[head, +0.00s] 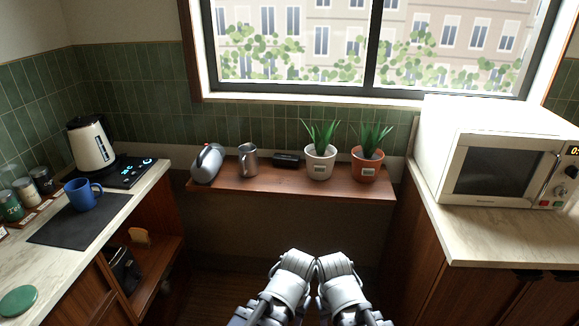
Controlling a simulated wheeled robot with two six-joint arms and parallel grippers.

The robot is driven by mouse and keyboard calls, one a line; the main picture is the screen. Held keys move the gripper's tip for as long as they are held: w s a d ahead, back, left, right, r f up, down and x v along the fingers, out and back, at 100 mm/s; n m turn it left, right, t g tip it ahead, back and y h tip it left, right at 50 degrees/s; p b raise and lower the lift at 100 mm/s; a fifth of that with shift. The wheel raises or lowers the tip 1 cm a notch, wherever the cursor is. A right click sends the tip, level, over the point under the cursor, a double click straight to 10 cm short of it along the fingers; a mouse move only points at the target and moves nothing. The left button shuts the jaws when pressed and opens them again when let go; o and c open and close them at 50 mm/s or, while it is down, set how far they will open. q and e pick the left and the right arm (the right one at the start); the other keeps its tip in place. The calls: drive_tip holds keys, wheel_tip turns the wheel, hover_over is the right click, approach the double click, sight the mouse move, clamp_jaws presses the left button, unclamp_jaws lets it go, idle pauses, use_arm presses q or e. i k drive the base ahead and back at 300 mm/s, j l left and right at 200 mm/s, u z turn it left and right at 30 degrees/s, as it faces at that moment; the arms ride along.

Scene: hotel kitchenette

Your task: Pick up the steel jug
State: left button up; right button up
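The steel jug (248,161) stands upright on the brown wooden shelf (228,186) below the window. Its handle side faces left, and nothing hides it. My two arms show at the bottom middle as folded grey-white links, side by side and well short of the shelf. No gripper fingers can be made out on either arm, and nothing touches the jug.
A rounded silver object (207,163) stands just left of the jug. A small black box (287,160), a white-potted plant (320,163) and a terracotta-potted plant (367,165) stand to its right. Counters flank the shelf, with a kettle (91,145) left and a microwave (495,165) right.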

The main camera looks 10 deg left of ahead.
sight(248, 164)
drive_tip(key=i+j, duration=0.2)
drive_tip(key=i, duration=0.25)
drive_tip(key=i+j, duration=0.2)
drive_tip(key=i, duration=0.25)
drive_tip(key=i+j, duration=0.15)
drive_tip(key=i, duration=0.35)
drive_tip(key=j+u, duration=0.05)
